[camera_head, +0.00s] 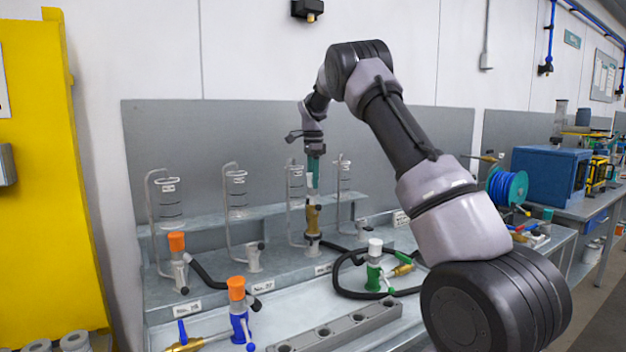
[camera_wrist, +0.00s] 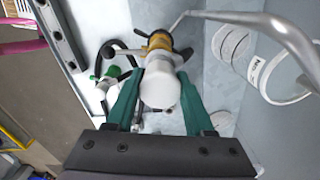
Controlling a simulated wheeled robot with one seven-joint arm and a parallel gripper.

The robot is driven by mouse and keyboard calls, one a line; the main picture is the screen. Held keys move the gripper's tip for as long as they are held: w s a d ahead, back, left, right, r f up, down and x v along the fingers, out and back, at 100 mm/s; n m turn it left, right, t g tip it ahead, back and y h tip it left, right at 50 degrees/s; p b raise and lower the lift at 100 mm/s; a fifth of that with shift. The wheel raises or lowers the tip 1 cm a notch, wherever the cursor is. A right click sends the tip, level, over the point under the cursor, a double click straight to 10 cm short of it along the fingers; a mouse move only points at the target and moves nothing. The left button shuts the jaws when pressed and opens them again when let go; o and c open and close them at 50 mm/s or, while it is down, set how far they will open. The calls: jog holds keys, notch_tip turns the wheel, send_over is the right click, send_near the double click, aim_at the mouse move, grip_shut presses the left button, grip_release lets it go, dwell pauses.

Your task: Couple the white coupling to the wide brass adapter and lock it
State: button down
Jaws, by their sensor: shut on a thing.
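The white coupling (camera_wrist: 160,90) is a pale cylinder held between the teal fingers of my gripper (camera_wrist: 160,78) in the wrist view. In the head view my gripper (camera_head: 313,172) points down, and the white coupling (camera_head: 310,181) shows only partly between its fingers. The brass adapter (camera_head: 313,218) stands upright directly below, in line with it, at the middle station.
A white-capped green valve (camera_head: 375,268) with a black hose stands to the right. Orange-capped fittings stand on the left, one on a grey body (camera_head: 178,262), one on a blue body (camera_head: 239,318). Wire holders (camera_head: 235,195) line the back shelf. A grey slotted bar (camera_head: 340,330) lies in front.

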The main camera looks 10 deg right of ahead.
jog(key=shift+f, duration=0.15)
jog(key=shift+f, duration=1.05)
jog(key=shift+f, duration=0.35)
dwell(0.5)
jog(key=shift+c, duration=1)
grip_release()
jog(key=shift+c, duration=0.4)
